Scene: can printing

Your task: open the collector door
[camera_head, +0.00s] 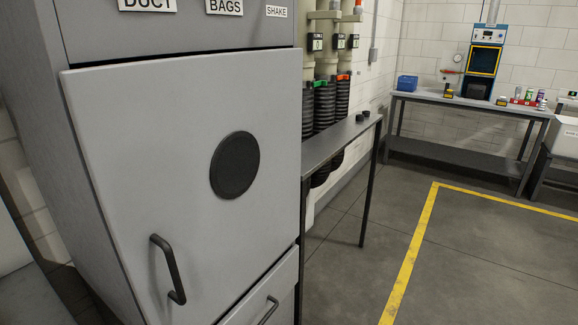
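The collector door (150,130) is a large light grey panel on the front of a grey cabinet, filling the left half of the head view. It has a round dark disc (234,165) at its middle right and a dark vertical bar handle (168,270) low on its face. Its upper left edge stands slightly proud of the cabinet; I cannot tell whether it is latched. Signs above read "DUCT", "BAGS" and "SHAKE". Neither of my grippers is in view.
A lower panel with its own handle (268,310) sits below the door. A narrow dark table (335,142) stands right of the cabinet, before black hoses (325,105). A workbench (460,101) is at the back right. Floor with yellow lines (411,255) is clear.

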